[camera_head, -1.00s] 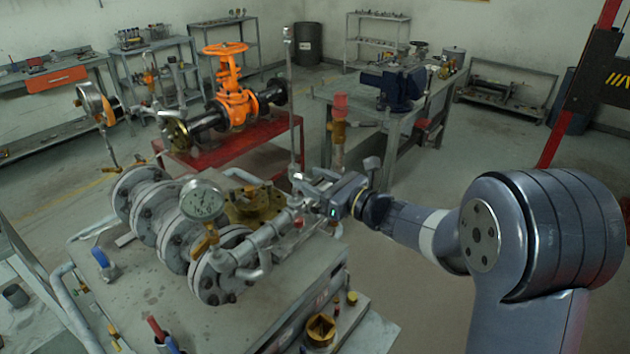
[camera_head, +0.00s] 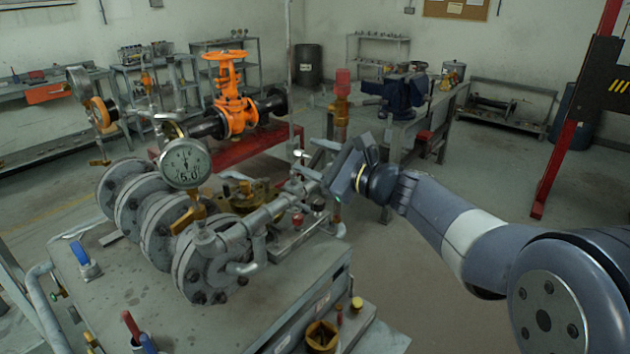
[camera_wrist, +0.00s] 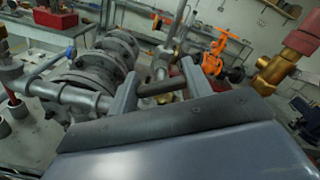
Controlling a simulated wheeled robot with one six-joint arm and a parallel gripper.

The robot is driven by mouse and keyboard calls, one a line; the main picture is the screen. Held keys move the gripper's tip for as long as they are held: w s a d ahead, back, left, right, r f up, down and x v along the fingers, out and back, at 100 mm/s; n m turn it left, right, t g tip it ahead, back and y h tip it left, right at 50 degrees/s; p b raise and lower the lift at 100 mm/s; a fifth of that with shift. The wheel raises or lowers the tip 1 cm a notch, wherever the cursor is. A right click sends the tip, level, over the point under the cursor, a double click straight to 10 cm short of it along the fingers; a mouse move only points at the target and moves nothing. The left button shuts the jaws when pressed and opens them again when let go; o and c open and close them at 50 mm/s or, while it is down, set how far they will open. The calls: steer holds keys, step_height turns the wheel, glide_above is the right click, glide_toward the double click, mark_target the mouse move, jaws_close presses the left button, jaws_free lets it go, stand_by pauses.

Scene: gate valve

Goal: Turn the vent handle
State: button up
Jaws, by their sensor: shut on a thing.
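In the head view my gripper (camera_head: 314,176) is at the right end of the pipe assembly, beside the small fittings there. In the wrist view its two grey fingers (camera_wrist: 160,88) are on either side of a short dark bar (camera_wrist: 157,90). The fingers are shut on this bar, which appears to be the vent handle. My gripper's body looks tilted in the head view and hides part of the fittings. The handle itself is too small to make out there. How far it is turned cannot be told.
A flanged pipe (camera_head: 200,262) with a pressure gauge (camera_head: 185,163) lies left of my gripper. A brass fitting with a red cap (camera_head: 342,100) stands close behind it. An orange gate valve (camera_head: 233,105) is farther back. Open floor lies to the right.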

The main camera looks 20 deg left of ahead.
steer(key=n+b, duration=0.2)
steer(key=b, duration=0.2)
steer(key=f+n+b, duration=0.1)
steer(key=n+b, duration=0.2)
steer(key=b, duration=0.1)
steer(key=shift+s+n, duration=0.1)
steer(key=shift+n, duration=0.2)
steer(key=n+b, duration=0.4)
steer(key=shift+r+b, duration=0.2)
steer(key=shift+b, duration=0.15)
steer(key=shift+c, duration=0.2)
steer(key=shift+o, duration=0.2)
steer(key=o, duration=1)
steer(key=shift+r, duration=0.1)
steer(key=shift+c, duration=0.2)
steer(key=v, duration=1)
steer(key=shift+s+d, duration=0.15)
steer(key=shift+d, duration=0.2)
